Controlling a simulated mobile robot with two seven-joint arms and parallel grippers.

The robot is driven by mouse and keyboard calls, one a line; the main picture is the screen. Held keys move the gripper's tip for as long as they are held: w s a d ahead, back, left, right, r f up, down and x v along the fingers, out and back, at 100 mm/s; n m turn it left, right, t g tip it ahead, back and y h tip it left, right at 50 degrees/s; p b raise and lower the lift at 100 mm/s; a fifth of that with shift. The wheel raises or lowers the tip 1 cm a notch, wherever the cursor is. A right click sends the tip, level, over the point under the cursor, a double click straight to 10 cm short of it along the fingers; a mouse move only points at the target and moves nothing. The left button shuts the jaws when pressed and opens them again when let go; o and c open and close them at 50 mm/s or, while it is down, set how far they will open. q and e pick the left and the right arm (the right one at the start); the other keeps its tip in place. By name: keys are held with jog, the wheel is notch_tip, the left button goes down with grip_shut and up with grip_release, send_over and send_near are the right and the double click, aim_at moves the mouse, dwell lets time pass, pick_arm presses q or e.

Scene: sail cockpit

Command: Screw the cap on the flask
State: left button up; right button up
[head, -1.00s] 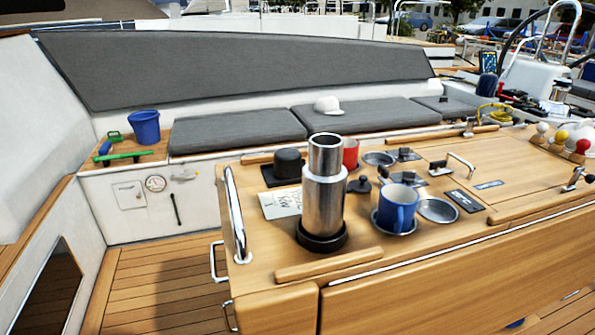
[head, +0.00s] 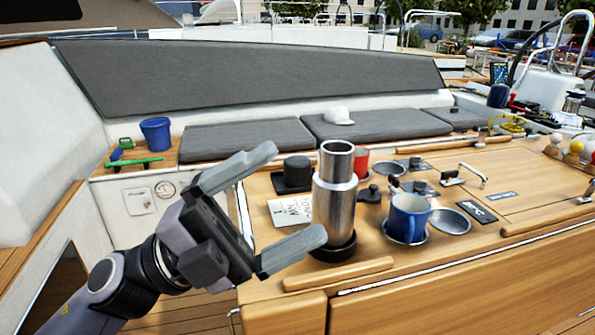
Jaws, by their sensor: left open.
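The flask (head: 335,207) is a tall silver cylinder with a narrower open neck. It stands upright in a black ring holder (head: 333,250) on the wooden table, with no cap on it. A round black piece (head: 297,170) on a black square base lies behind it to the left. A smaller black knobbed piece (head: 371,193) lies to its right. Either could be the cap; I cannot tell which. My left gripper (head: 290,197) is open and empty, left of the flask, its fingers spread and pointing right. My right gripper is not in view.
A blue mug (head: 408,217) on a saucer, a metal dish (head: 449,221) and a red cup (head: 360,162) stand close to the flask's right. A wooden rail (head: 338,274) runs along the table's front edge.

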pick_arm(q)
jog(key=s+a+f+m+g+y, duration=0.2)
jog(key=a+f+m+g+y, duration=0.2)
jog(key=f+m+g+y, duration=0.5)
jog(key=w+a+n+t+y, duration=0.1)
jog(key=w+a+t+y, duration=0.1)
jog(key=a+y, duration=0.5)
jog(key=w+a+r+n+t+y, duration=0.1)
jog(key=w+a+n+t+y, duration=0.1)
jog(key=a+y, duration=0.5)
jog(key=w+a+t, duration=0.1)
jog(key=a, duration=0.5)
jog(key=shift+w+b, duration=0.15)
jog(key=shift+b, duration=0.2)
